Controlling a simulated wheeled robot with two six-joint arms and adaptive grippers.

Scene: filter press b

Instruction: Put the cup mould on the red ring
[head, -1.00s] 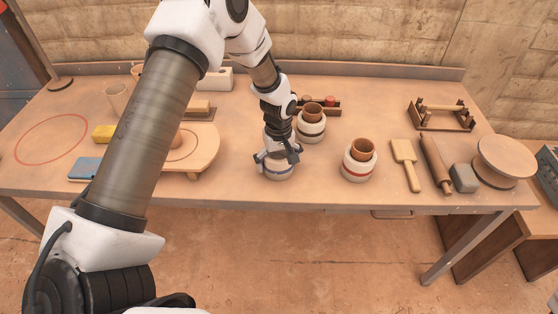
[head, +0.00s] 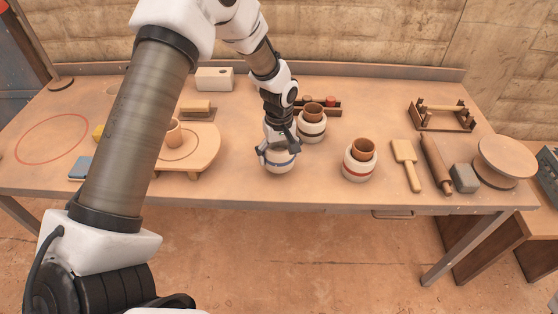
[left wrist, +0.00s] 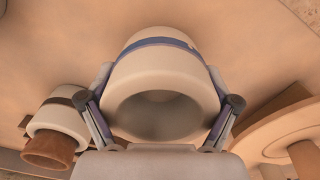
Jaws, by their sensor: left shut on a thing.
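The red ring (head: 52,139) is a thin outline on the left of the table top, with nothing on it. My left gripper (head: 279,149) is shut on a white mould with a blue band (head: 279,162), near the table's front middle. In the left wrist view the mould (left wrist: 158,82) sits between the two fingers, its hollow opening facing the camera and looking empty. I cannot tell for sure whether its base is clear of the table. My right gripper is not in view.
A dark-banded mould with a brown cup (head: 311,127) stands close behind; a red-banded one (head: 359,163) stands to the right. A round wooden board (head: 200,152) with a small clay cup (head: 174,132) and a blue block (head: 80,168) lie towards the ring.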

